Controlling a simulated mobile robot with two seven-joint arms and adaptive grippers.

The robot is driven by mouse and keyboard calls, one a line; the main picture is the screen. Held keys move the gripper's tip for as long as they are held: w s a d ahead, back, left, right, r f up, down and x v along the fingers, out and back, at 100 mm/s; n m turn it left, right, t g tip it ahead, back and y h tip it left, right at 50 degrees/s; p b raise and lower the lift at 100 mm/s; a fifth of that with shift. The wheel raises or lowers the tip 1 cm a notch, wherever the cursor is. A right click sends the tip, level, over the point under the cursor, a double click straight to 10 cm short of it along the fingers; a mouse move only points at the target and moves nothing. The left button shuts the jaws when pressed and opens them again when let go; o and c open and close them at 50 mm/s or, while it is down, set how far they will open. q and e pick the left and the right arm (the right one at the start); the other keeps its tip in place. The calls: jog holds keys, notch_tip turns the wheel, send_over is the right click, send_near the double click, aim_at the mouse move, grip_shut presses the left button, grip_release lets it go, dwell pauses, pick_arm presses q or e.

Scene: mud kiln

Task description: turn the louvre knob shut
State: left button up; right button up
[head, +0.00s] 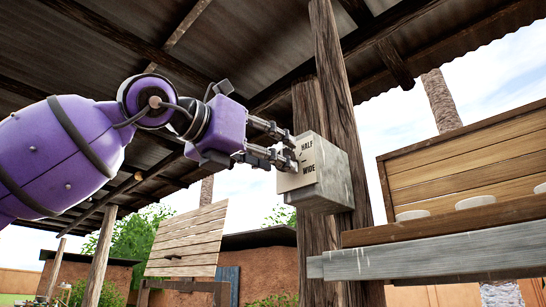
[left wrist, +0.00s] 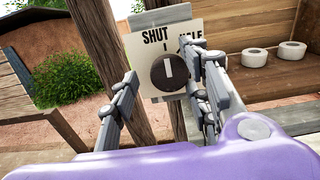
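The louvre knob (left wrist: 170,72) is a dark round dial with a white mark, on a pale plate (left wrist: 187,27) lettered SHUT and HALF in the left wrist view. Its white mark stands nearly upright, in line with the tick under SHUT. My left gripper (head: 288,152) is open at the plate. In the left wrist view its fingers (left wrist: 170,62) stand either side of the knob, with a visible gap on the left. My right gripper is not in view.
The box is fixed to a wooden post (head: 337,90). A wooden shelf (head: 430,258) with white round pieces (head: 475,202) stands to the right. A slatted panel (head: 187,243) stands behind at left. The corrugated roof is overhead.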

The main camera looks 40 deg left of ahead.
pick_arm(q)
jog(key=shift+d, duration=0.15)
jog(key=s+a, duration=0.1)
jog(key=s, duration=1.1)
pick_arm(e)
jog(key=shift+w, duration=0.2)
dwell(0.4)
